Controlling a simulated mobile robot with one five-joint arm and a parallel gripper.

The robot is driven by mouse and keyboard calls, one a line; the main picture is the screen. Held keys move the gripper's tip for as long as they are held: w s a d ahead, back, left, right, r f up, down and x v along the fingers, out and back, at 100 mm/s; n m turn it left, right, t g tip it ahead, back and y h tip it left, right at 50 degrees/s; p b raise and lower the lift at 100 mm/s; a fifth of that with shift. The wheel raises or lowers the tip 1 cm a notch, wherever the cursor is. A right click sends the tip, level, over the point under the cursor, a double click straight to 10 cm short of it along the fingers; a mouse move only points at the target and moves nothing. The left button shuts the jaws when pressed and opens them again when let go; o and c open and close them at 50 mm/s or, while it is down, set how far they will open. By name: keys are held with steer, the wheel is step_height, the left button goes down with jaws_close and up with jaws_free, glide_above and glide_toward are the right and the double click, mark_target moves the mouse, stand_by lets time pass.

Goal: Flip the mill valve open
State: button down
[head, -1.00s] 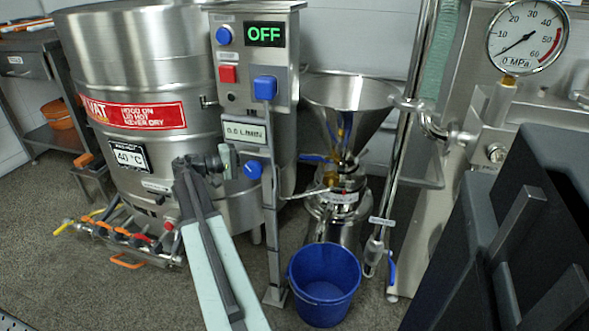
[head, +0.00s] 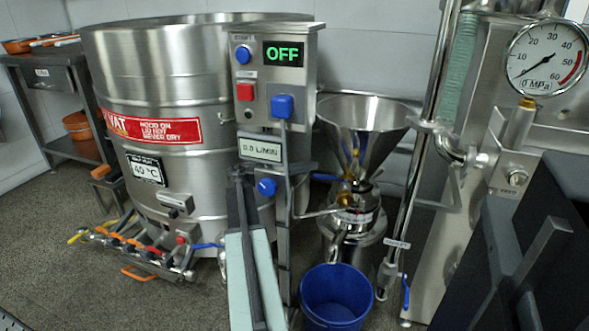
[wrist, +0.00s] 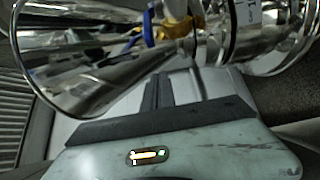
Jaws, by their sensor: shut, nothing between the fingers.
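The colloid mill (head: 352,246) is a steel machine with a wide conical hopper (head: 368,138) on top. Under the hopper is a brass valve (head: 347,198) with a blue lever (head: 325,177) pointing left, roughly level, partly hidden by the panel post. In the wrist view, the hopper (wrist: 75,65) lies sideways, with the blue lever (wrist: 148,27) and brass valve (wrist: 174,27) at the top. My gripper (head: 237,172) is in front of the control panel post, left of the valve. Its dark fingers (wrist: 171,92) appear shut and empty, apart from the lever.
The control panel (head: 270,75) reads OFF, with a flow display below. The steel vat (head: 165,85) stands left, with several small valves (head: 130,245) at its foot. A blue bucket (head: 335,297) stands below the mill. A gauge (head: 546,57) and steel pipes are right.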

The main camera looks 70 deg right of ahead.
steer(key=shift+s+a, duration=0.3)
steer(key=shift+a, duration=0.65)
steer(key=shift+s+a, duration=0.25)
steer(key=shift+a, duration=0.65)
steer(key=shift+a, duration=0.2)
steer(key=shift+a, duration=0.1)
steer(key=s+a, duration=0.3)
steer(key=a, duration=0.3)
steer(key=shift+s+a, duration=0.35)
steer(key=shift+s, duration=0.05)
steer(key=shift+w, duration=0.1)
